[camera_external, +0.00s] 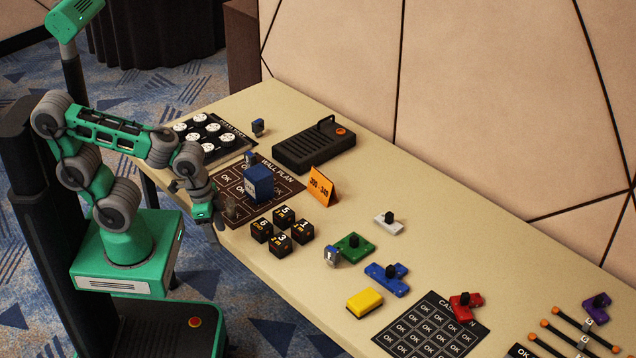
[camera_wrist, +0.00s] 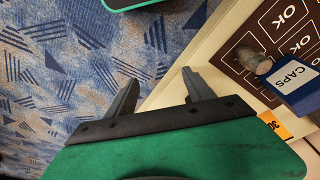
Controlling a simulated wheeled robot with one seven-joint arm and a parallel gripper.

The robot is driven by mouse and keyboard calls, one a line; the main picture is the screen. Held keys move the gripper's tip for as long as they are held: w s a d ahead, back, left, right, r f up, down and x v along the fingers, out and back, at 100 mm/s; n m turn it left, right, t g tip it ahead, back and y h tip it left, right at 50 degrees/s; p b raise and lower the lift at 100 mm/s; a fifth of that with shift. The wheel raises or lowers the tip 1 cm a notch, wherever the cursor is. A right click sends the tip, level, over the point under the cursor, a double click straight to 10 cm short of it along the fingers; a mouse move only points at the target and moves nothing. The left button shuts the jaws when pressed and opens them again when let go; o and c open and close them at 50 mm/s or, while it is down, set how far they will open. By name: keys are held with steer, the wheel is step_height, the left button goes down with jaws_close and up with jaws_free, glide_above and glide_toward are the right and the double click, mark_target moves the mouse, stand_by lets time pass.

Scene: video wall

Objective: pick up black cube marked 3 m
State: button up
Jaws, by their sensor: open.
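The black cube marked 3 (camera_external: 281,245) sits on the table at the front of a small cluster of black cubes. The cubes marked 6 (camera_external: 262,229), 5 (camera_external: 284,216) and 1 (camera_external: 302,231) stand close around it. My gripper (camera_external: 217,227) is at the table's front edge, left of the cubes and apart from them. In the wrist view my gripper (camera_wrist: 160,90) has its two fingers spread with nothing between them, over the carpet and table edge. The cubes do not show in the wrist view.
A blue CAPS box (camera_external: 259,184) stands on the dark wall plan mat (camera_external: 290,187); it also shows in the wrist view (camera_wrist: 296,82). A small grey knob-like piece (camera_external: 230,208) is near my gripper.

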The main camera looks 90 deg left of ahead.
mark_target(282, 212)
steer(key=shift+o, duration=0.6)
